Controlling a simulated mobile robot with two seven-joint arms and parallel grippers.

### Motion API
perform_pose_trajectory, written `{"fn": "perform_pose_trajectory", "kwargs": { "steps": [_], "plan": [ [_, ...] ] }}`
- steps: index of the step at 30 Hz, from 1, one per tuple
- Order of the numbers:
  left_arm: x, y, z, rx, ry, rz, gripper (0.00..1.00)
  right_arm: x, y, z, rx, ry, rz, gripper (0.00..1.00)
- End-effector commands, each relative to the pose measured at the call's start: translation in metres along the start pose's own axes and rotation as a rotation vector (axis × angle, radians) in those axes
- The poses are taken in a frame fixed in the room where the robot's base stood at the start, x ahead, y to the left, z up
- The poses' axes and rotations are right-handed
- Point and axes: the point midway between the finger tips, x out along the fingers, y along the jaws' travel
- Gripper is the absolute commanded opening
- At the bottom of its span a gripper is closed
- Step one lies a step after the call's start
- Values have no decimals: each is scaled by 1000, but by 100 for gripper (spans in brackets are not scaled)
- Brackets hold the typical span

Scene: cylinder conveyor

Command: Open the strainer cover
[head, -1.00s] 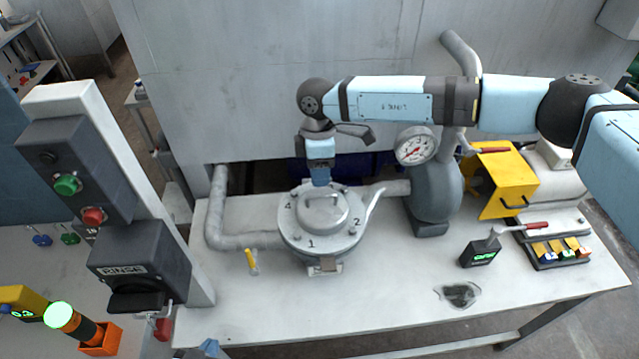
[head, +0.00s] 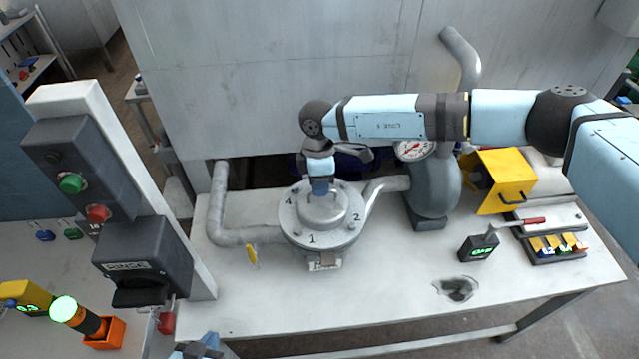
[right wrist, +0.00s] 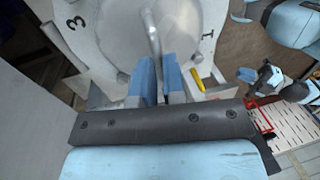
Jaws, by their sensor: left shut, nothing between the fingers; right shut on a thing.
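The strainer cover (head: 337,237) is a round grey lid with numbered bolts around its rim, lying flat on the strainer body on the bench. A raised bar handle (head: 328,213) spans its top. My right gripper (head: 320,190) reaches down from above and is shut on the far part of this handle. In the right wrist view, the blue fingers of my right gripper (right wrist: 161,72) close around the end of the handle (right wrist: 153,40). My left gripper (head: 208,346) is shut and empty at the bottom edge of the head view, left of and nearer than the cover.
Pipes run left and right of the strainer, with a grey pump and gauge (head: 415,148) to the right. A yellow guard (head: 505,180), a black display box (head: 478,248) and a RINSE switch box (head: 143,262) stand around. The bench front is mostly clear.

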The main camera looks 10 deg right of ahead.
Motion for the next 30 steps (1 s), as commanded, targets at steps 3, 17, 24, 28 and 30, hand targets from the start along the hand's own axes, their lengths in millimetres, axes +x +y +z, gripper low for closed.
{"fn": "perform_pose_trajectory", "kwargs": {
  "steps": [3,17,24,28,30],
  "plan": [
    [1,0,-2,1,4,-1,0,-1,1,0,-1,0,-5,0],
    [5,1,6,-1,1,2,0,-29,22,-1,1,4,-227,0],
    [9,2,13,-1,-2,6,0,-46,42,-1,-1,4,-245,0],
    [11,3,17,-1,-3,8,0,-53,52,0,-2,3,-244,0],
    [12,3,18,-1,-4,9,0,-55,56,0,-1,3,-244,0]
  ]
}}
